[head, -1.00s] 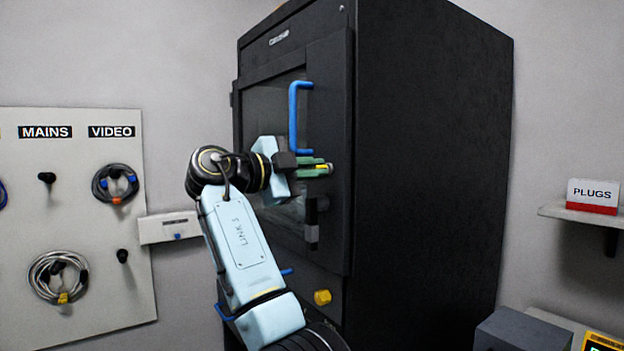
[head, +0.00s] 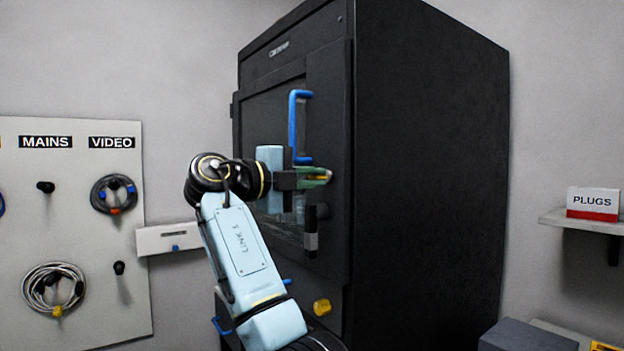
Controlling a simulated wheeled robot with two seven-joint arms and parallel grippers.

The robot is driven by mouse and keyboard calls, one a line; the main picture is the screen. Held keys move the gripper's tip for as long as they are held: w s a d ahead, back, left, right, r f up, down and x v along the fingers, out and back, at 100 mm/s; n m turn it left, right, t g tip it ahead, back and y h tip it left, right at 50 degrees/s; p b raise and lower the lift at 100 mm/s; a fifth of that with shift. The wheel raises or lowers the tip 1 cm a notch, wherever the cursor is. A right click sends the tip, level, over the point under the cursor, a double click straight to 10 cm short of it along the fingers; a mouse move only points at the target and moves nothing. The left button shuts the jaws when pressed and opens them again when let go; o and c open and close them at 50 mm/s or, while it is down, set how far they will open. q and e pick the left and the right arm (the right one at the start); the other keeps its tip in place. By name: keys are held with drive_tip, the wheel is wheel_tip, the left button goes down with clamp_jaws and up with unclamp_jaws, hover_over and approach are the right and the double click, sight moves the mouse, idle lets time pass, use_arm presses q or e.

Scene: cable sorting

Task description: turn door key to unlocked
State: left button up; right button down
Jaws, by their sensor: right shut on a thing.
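The tall black cabinet (head: 430,160) has a door (head: 328,110) on its front with a blue handle (head: 291,128). My right gripper (head: 322,177) is at the door, just below the handle's lower end. Its greenish fingers point right toward the door edge and are shut on the door key. The key is almost wholly hidden between the fingers, so its angle cannot be read. My left gripper is out of view.
A black and grey fitting (head: 311,232) sits on the door below the gripper, and a yellow knob (head: 321,307) lower down. A board (head: 75,180) with coiled cables hangs at left. A shelf (head: 590,220) with a PLUGS box (head: 593,203) is at right.

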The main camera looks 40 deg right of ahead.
drive_tip(key=c, duration=1.5)
unclamp_jaws()
drive_tip(key=a, duration=1.3)
drive_tip(key=shift+a+p, duration=0.2)
drive_tip(key=shift+p, duration=0.15)
